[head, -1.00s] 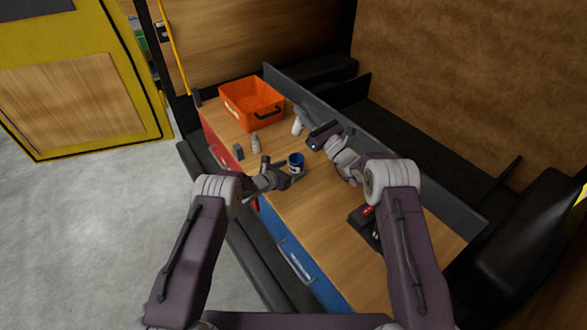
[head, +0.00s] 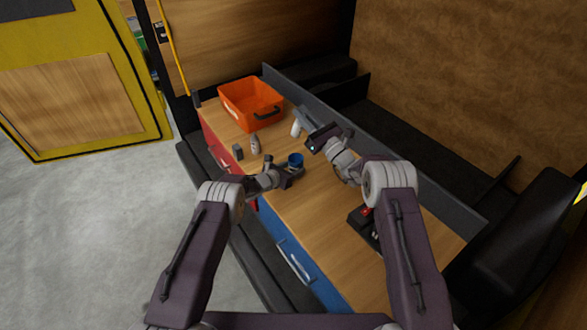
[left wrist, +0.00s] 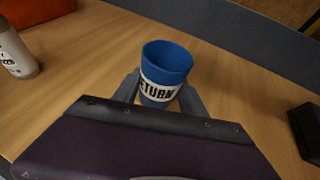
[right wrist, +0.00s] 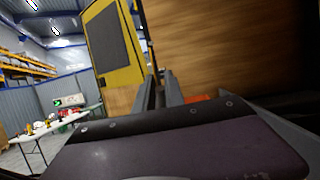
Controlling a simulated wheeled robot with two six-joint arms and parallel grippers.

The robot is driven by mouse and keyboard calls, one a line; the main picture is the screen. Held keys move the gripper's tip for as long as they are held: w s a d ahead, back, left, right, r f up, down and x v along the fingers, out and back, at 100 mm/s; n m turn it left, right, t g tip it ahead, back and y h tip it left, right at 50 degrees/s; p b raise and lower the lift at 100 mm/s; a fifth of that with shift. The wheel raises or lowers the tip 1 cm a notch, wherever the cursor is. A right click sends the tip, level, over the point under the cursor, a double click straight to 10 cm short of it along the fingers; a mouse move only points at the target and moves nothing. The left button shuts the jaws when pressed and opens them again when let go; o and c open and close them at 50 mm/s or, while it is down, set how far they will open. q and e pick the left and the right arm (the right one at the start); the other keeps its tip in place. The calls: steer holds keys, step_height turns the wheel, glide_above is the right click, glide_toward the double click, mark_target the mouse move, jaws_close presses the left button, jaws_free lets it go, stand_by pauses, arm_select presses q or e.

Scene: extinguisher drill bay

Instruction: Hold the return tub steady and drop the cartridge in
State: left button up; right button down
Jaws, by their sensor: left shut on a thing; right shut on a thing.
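The return tub (head: 295,159) is a small blue cup with a white label band, standing upright on the bench. It also shows in the left wrist view (left wrist: 163,68), open at the top, with lettering ending in "ETURN". My left gripper (head: 294,169) is shut on the tub, one finger on each side. My right gripper (head: 304,116) is above the bench, up and right of the tub in the head view. The right wrist view shows the fingers (right wrist: 160,90), but no clear cartridge.
An orange crate (head: 268,122) is at the far end of the bench. A black device with a red part (head: 366,212) lies nearer. A low grey wall runs along the right edge.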

step_height(320, 180, down, 12)
steer(key=shift+r, duration=0.25)
stand_by(1.1)
steer(key=c, duration=1.3)
jaws_free()
steer(key=shift+c, duration=0.2)
step_height(320, 180, up, 10)
